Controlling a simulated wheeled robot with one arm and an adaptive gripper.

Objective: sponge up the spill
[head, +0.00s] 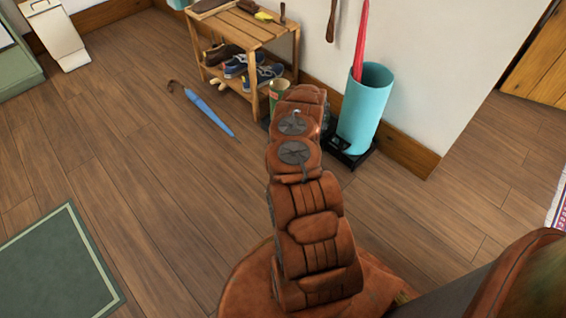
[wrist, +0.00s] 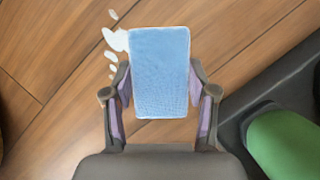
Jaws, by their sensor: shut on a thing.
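A light blue sponge (wrist: 160,75) shows in the wrist view, held flat between the two fingers of my gripper (wrist: 160,67). The fingers press on its left and right sides. A white spill (wrist: 115,40) lies on the wooden floor as a blob with several small drops, at the sponge's upper left. The sponge overlaps the blob's right edge in the picture; I cannot tell whether it touches the floor. In the head view my arm hides the gripper, sponge and spill.
A dark tray (wrist: 290,95) with a green object (wrist: 285,140) is close on the right. The head view shows a turquoise umbrella stand (head: 365,108), a wooden shoe rack (head: 262,35) and a blue umbrella (head: 208,110) on the floor. Bare floor (head: 150,190) lies to the left.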

